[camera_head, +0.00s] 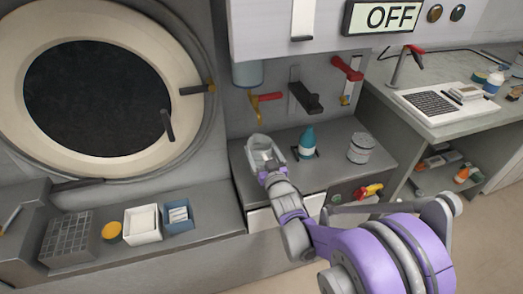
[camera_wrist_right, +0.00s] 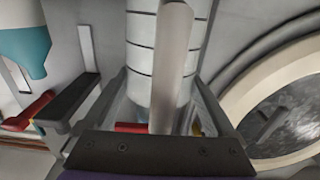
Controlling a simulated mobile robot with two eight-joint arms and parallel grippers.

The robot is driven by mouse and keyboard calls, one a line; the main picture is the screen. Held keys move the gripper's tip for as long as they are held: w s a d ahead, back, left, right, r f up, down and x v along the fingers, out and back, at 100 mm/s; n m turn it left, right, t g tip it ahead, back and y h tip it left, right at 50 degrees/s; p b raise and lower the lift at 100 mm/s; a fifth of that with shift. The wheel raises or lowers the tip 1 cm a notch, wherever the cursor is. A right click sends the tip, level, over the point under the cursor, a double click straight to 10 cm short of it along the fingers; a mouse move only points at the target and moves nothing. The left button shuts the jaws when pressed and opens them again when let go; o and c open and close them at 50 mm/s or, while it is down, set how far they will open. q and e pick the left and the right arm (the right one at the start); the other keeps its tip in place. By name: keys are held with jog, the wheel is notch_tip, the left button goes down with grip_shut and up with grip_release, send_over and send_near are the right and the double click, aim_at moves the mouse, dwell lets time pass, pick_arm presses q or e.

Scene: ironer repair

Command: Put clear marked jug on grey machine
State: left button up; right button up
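The clear marked jug (camera_head: 256,146) is a pale shape on the grey ledge of the grey machine (camera_head: 332,136), left of a teal bottle. In the right wrist view, which looks upside down, the jug (camera_wrist_right: 140,60) shows ring-like marks, with its pale handle (camera_wrist_right: 171,70) towards the camera. My right gripper (camera_head: 265,160) is at the jug. In the right wrist view its fingers (camera_wrist_right: 160,85) stand apart on either side of the handle and jug. Whether they press on it cannot be told. My left gripper is out of view.
A teal bottle (camera_head: 307,146) and a ringed white can (camera_head: 361,149) stand to the right on the ledge. Red and black levers (camera_head: 306,97) stick out above. A wire basket (camera_head: 67,238), a white box (camera_head: 142,224) and a blue box (camera_head: 179,216) are at left.

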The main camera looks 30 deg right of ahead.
jog(key=shift+o, duration=0.4)
jog(key=shift+r, duration=0.2)
jog(key=shift+s, duration=0.3)
jog(key=s+a+f+n+g+y, duration=0.1)
jog(key=s+a+f+g, duration=0.2)
jog(key=s, duration=0.7)
jog(key=s+a+f+n+g+y, duration=0.1)
jog(key=s+a+f+g+y, duration=0.1)
jog(key=s+a+g, duration=0.3)
jog(key=s+a+f+g+y+p, duration=0.1)
jog(key=s+a+f+g, duration=0.3)
jog(key=s, duration=1)
jog(key=a, duration=0.3)
jog(key=shift+s+f+n+g, duration=0.2)
jog(key=shift+s+n+g, duration=0.1)
jog(key=shift+s+n, duration=0.1)
